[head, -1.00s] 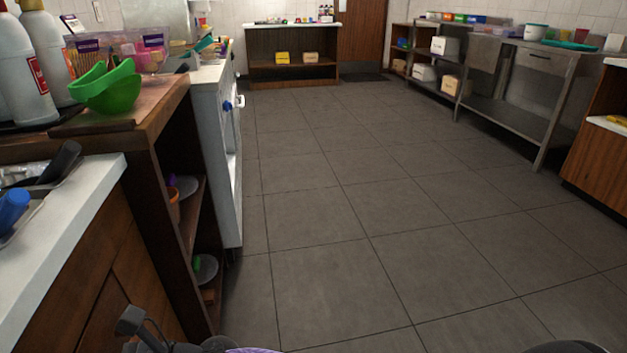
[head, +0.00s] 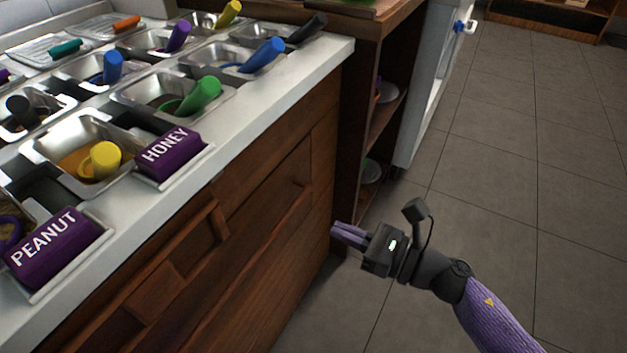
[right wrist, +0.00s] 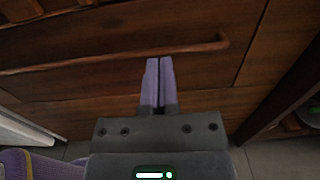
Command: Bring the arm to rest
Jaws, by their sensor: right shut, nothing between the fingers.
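My right gripper (head: 347,232) is shut and empty, low in front of the wooden counter cabinet (head: 275,215), near its right end. Its two purple fingers lie together in the right wrist view (right wrist: 159,85), with the drawer fronts and a long wooden handle (right wrist: 150,52) beyond them. I cannot tell whether the fingertips touch the wood. My right arm (head: 490,310) comes in from the lower right in a purple sleeve. My left gripper is not in view.
The counter top (head: 235,130) holds metal topping pans with coloured-handled scoops and purple labels reading HONEY (head: 170,155) and PEANUT (head: 60,245). An open wooden shelf (head: 375,130) stands beyond the counter's end. The tiled floor (head: 500,180) at right is clear.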

